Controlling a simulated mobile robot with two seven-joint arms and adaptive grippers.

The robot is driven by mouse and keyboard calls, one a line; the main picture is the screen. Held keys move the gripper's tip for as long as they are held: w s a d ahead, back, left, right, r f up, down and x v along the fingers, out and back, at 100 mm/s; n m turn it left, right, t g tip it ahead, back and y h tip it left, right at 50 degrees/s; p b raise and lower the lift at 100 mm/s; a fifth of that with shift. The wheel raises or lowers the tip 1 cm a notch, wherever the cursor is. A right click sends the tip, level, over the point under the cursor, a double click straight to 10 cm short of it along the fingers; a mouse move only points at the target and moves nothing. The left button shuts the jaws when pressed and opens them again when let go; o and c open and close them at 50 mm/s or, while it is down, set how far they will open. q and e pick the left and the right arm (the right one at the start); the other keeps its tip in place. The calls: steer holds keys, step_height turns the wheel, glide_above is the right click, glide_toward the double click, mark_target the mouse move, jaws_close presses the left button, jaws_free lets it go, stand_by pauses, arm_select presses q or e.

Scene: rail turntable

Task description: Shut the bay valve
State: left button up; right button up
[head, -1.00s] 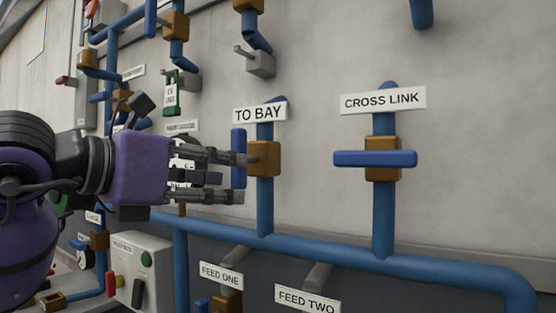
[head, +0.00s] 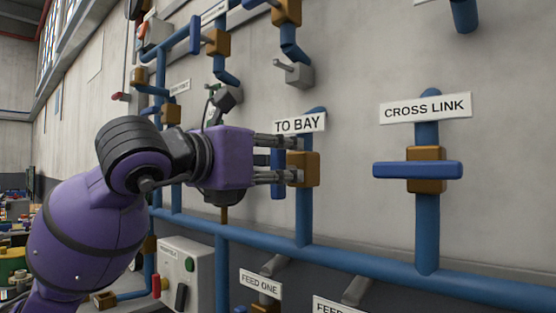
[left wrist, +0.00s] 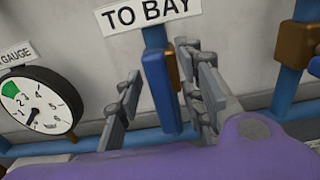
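The bay valve, under the "TO BAY" label (head: 300,124), has a brown body (head: 309,169) on a vertical blue pipe. Its blue handle (head: 277,183) stands upright, in line with the pipe, and is partly hidden by my fingers. My purple left gripper (head: 297,160) reaches in from the left, its fingers in front of the handle and valve body. In the left wrist view the handle (left wrist: 162,92) stands between the two parted fingers of my gripper (left wrist: 163,70), with gaps visible on both sides. My right gripper is not in view.
The cross link valve handle (head: 418,170) lies level to the right, under its label. A long blue pipe (head: 370,266) runs below. A grey button box (head: 184,269) is lower left. A gauge (left wrist: 40,105) shows left of the handle in the wrist view.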

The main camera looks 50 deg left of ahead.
arm_select(q)
steer(key=c, duration=0.5)
jaws_close()
